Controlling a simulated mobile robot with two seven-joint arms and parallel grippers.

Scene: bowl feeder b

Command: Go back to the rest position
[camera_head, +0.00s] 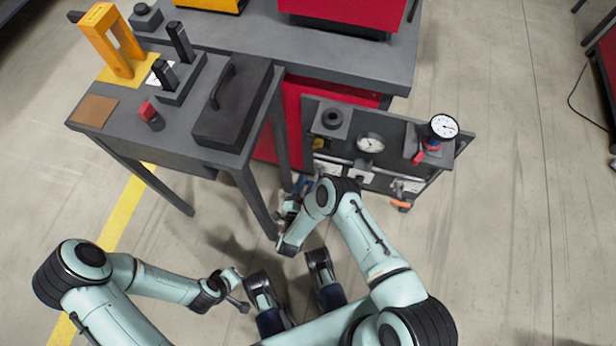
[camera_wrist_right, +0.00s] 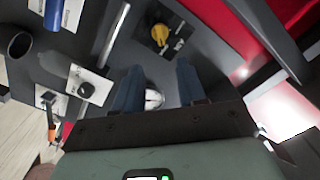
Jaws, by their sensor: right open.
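My right gripper (camera_head: 299,190) reaches down in front of the left part of the dark panel (camera_head: 446,157) in the head view, partly hidden by its own arm. In the right wrist view its two blue fingers (camera_wrist_right: 158,85) stand apart, and a whitish round thing (camera_wrist_right: 153,98) shows between them. I see nothing gripped. My left gripper (camera_head: 238,292) hangs low over the floor at the left, away from the panel and table. It is small, and I cannot tell whether its jaws are apart.
A yellow knob (camera_wrist_right: 160,33) lies just ahead of the right fingers. The floor (camera_head: 500,250) at right is clear.

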